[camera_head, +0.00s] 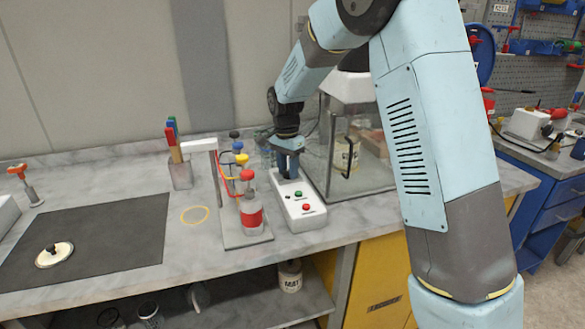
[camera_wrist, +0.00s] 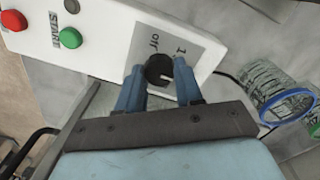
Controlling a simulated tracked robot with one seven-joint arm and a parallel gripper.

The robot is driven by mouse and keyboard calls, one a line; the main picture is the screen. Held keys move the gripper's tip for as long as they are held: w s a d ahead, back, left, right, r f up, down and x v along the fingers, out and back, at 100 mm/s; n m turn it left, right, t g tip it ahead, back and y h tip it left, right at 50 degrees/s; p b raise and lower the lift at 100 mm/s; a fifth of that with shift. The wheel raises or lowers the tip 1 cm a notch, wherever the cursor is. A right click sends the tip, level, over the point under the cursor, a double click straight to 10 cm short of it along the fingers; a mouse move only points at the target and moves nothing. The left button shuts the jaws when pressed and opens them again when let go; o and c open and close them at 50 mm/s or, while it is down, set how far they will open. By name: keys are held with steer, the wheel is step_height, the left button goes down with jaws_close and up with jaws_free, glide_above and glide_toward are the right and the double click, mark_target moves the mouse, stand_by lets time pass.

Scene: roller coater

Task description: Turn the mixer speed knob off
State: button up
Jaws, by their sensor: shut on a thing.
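The mixer speed knob (camera_wrist: 159,69) is black and round, with a white pointer mark near its lower right side in the wrist view. A grey label (camera_wrist: 187,48) beside it reads "off" and "1". The knob is on a white control box (camera_wrist: 105,45), which also shows in the head view (camera_head: 310,220). My gripper (camera_wrist: 160,74) is shut on the knob, one blue finger on each side. In the head view my gripper (camera_head: 288,168) points down at the box's far end and hides the knob.
The box has a green START button (camera_wrist: 74,41) and a red button (camera_wrist: 14,20). A rack with coloured-top bottles (camera_head: 247,190) stands close on the left. A glass-walled enclosure (camera_head: 365,165) stands close on the right. A dark mat (camera_head: 110,235) lies farther left.

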steer(key=n, duration=0.6)
steer(key=shift+w+a+r+n, duration=0.15)
steer(key=shift+n, duration=0.15)
steer(key=n, duration=1.1)
steer(key=shift+d+n+t, duration=0.25)
steer(key=shift+n+t, duration=0.05)
steer(key=n, duration=0.5)
steer(key=shift+d+n, duration=0.25)
steer(key=shift+n, duration=0.15)
steer(key=shift+w, duration=0.1)
steer(key=o, duration=0.8)
steer(key=shift+o, duration=1.2)
steer(key=shift+a+n, duration=0.1)
steer(key=shift+n, duration=0.2)
